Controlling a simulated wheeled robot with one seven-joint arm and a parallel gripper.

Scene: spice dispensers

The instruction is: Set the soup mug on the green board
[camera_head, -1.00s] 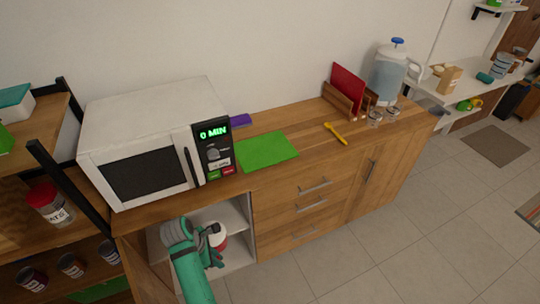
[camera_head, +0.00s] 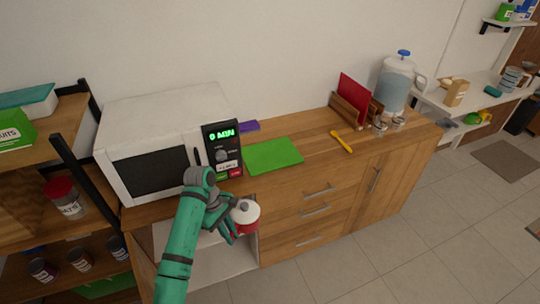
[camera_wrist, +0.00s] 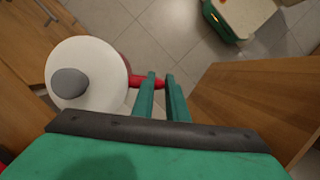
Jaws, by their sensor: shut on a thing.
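The soup mug (camera_head: 246,216) is red with a white lid and a grey knob. It is held upright in front of the cabinet, just below the counter edge. In the wrist view the mug's white lid (camera_wrist: 92,72) fills the left side, and its red handle (camera_wrist: 140,81) runs between my fingers. My gripper (camera_head: 231,232) is shut on that handle; it also shows in the wrist view (camera_wrist: 160,82). The green board (camera_head: 272,155) lies flat and bare on the counter, right of the microwave, beyond and above the mug in the picture.
The white microwave (camera_head: 165,145) stands left of the board. A purple item (camera_head: 249,126) lies behind the board, and a yellow utensil (camera_head: 341,141) to its right. An open cabinet compartment (camera_head: 215,262) is below the mug; its wooden door (camera_wrist: 250,100) shows at right in the wrist view.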

